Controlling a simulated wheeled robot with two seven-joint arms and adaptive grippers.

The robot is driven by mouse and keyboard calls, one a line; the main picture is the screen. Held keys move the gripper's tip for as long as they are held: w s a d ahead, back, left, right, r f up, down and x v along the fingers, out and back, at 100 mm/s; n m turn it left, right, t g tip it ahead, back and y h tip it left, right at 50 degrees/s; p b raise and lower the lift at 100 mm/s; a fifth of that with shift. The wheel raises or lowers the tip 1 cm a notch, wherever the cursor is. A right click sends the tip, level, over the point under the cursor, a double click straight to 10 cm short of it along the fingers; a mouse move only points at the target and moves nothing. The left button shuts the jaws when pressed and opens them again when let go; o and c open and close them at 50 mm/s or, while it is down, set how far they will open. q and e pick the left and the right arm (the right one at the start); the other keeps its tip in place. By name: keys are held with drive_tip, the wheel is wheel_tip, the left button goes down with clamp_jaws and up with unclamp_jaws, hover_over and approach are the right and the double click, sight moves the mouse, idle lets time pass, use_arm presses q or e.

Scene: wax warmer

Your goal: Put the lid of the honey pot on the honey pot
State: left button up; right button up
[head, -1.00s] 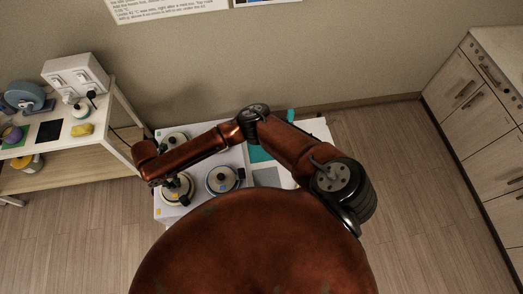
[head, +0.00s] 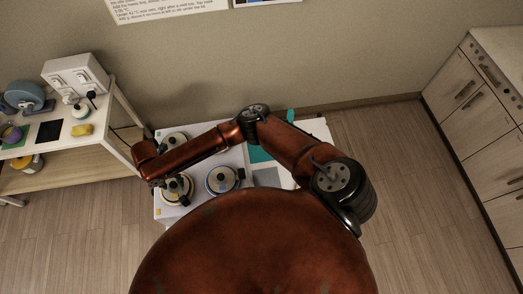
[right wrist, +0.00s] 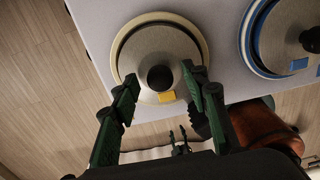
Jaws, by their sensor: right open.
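The honey pot (right wrist: 125,38), with a pale yellow rim, stands on the white warmer. Its conical grey metal lid (right wrist: 150,48) has a black knob and a yellow tag, and lies over the pot's mouth. More of the rim shows on the far side; I cannot tell whether the lid is fully seated. In the head view the lid (head: 178,186) is partly covered by my right arm. My right gripper (right wrist: 160,82) is open, its green fingers on either side of the knob and apart from it. A small dark green shape low in the wrist view may be my left gripper, too small to read.
A blue-rimmed pot (head: 222,180) with a lid stands close to the right, and another lidded pot (head: 173,143) stands behind. A shelf table (head: 112,125) with a power box and small items is at left. The floor at right is free.

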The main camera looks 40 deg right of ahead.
drive_tip(key=shift+r, duration=0.15)
drive_tip(key=shift+r+p, duration=1.3)
drive_tip(key=shift+p, duration=0.05)
drive_tip(key=shift+r, duration=2.55)
wheel_tip(320, 180, up, 12)
